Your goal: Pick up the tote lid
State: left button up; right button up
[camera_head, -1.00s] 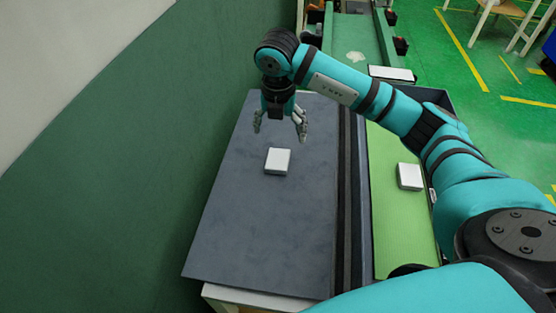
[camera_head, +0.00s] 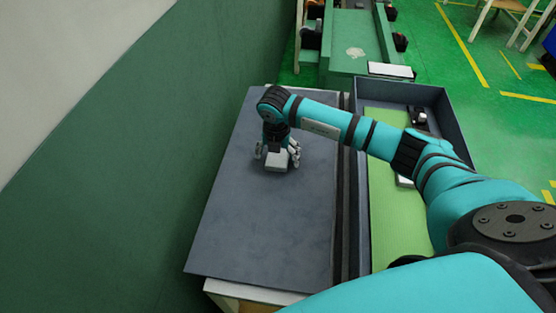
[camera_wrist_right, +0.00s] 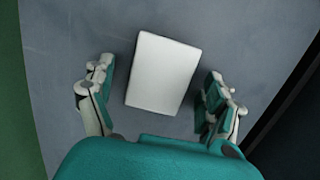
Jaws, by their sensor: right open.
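A small white rectangular block (camera_head: 276,163) lies on a wide dark grey panel (camera_head: 255,230) in the head view. In the right wrist view the block (camera_wrist_right: 163,73) lies flat on the grey surface (camera_wrist_right: 220,30). My right gripper (camera_head: 277,156) is open just above the block, with fingers on either side of it. In the wrist view gaps show between the block and both fingers of the gripper (camera_wrist_right: 157,76). Nothing is held. I cannot tell for certain which piece is the tote lid. My left gripper is not in view.
A dark open-topped tote (camera_head: 440,95) with a green bottom (camera_head: 385,225) stands right of the panel. A second white block (camera_head: 404,181) in it is partly hidden by my arm. A green wall (camera_head: 110,190) borders the panel's left side.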

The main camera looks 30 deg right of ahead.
jog(key=c, duration=1.5)
